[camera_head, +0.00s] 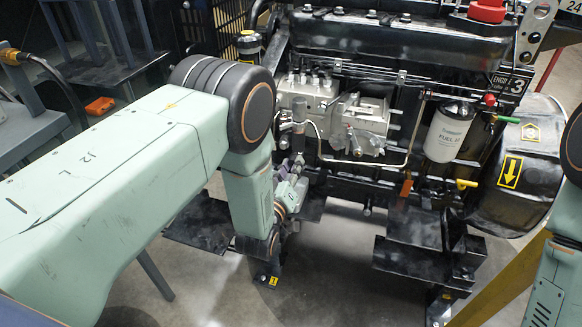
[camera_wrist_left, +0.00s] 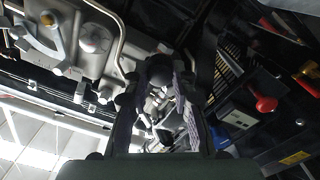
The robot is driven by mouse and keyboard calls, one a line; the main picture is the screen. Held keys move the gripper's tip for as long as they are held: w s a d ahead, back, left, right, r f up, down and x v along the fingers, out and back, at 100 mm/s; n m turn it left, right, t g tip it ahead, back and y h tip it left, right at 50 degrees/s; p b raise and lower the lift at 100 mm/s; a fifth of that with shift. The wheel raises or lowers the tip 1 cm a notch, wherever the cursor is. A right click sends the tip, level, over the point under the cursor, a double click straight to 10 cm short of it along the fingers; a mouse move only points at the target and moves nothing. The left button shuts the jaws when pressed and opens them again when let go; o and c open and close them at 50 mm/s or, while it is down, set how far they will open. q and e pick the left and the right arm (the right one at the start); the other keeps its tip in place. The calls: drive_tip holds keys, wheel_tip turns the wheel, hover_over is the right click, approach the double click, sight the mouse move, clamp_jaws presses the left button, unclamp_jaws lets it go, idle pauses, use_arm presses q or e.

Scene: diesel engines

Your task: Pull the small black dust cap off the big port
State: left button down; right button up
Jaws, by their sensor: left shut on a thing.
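My left gripper (camera_head: 296,160) is at the front of the engine, below the silver pump housing, partly hidden behind my own forearm. In the left wrist view the two fingers (camera_wrist_left: 158,88) reach up the middle, with a small dark rounded thing, the black dust cap (camera_wrist_left: 159,73), between their tips. The gripper is shut on it. The big port behind the cap is hidden or too dark to make out, so I cannot tell whether the cap still touches it. My right gripper is out of view.
The black engine (camera_head: 390,50) fills the back, with the silver pump (camera_head: 350,115), a thin metal pipe (camera_head: 408,150) and a white fuel filter (camera_head: 449,131) close to the gripper. A yellow-handled valve (camera_head: 466,184) sits right. Bare floor (camera_head: 330,260) lies below.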

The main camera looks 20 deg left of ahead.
use_arm(q)
drive_tip(key=s+p, duration=0.3)
drive_tip(key=s, duration=0.3)
idle(0.9)
drive_tip(key=shift+s+r, duration=0.1)
